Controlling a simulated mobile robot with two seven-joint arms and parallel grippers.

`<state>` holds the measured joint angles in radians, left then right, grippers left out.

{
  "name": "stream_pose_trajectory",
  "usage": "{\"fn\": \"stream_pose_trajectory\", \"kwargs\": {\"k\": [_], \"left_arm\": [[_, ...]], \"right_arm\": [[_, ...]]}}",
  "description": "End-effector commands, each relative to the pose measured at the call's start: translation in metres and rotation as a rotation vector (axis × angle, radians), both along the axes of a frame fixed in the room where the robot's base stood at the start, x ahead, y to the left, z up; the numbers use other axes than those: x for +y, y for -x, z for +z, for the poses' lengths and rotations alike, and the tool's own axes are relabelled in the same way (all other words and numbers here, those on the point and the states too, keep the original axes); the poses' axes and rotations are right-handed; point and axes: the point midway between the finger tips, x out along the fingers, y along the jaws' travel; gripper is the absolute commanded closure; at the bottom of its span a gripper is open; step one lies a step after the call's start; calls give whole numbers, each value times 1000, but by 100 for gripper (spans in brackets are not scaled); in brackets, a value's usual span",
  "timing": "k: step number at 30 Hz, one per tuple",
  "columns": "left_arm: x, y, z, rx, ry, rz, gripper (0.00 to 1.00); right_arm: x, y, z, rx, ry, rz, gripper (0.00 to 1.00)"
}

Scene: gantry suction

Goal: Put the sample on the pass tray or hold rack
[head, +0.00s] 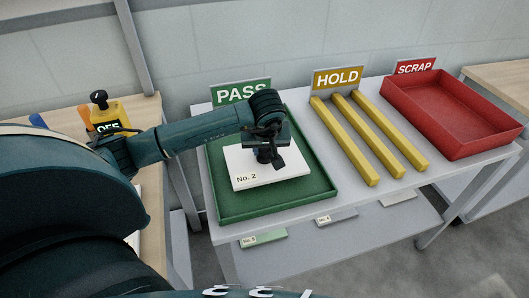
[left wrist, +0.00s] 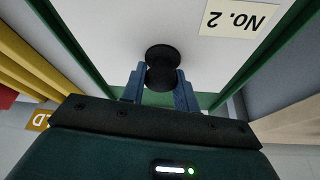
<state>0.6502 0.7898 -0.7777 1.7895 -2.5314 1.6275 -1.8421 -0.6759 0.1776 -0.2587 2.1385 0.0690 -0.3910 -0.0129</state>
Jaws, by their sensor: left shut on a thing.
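The sample is a white block labelled "No. 2" (head: 292,172) with a dark knob on top. It lies within the green pass tray (head: 235,207) in the head view; I cannot tell whether it touches the tray floor. My left gripper (head: 268,153) is over the block. In the left wrist view the left gripper (left wrist: 160,88) is shut on the black knob (left wrist: 160,58), with the white top (left wrist: 120,30) and green tray walls beyond. The hold rack of yellow bars (head: 370,135) is to the right and empty. My right gripper is not in view.
A red scrap tray (head: 455,110), empty, stands at the right end of the table. Signs reading PASS (head: 241,92), HOLD (head: 337,78) and SCRAP (head: 415,66) stand behind. A yellow box marked OFF (head: 108,114) with a black lever is on a wooden bench at left.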

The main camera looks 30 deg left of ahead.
Motion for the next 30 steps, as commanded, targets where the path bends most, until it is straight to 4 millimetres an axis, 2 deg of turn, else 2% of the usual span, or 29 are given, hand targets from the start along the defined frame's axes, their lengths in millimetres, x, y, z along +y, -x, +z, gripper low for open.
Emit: {"fn": "stream_pose_trajectory", "kwargs": {"k": [4, 14, 15, 22, 30], "left_arm": [[-1, 0, -19, 1, 1, 0, 100], [0, 0, -23, -2, -1, -1, 100], [0, 0, -23, 0, 0, -1, 68], [0, 0, -23, 0, 0, -1, 49], [0, 0, -21, 1, 0, -1, 48]], "right_arm": [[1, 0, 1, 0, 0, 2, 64], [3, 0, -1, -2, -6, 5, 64], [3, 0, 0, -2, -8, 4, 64], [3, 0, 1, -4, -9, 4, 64], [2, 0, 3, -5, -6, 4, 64]]}}
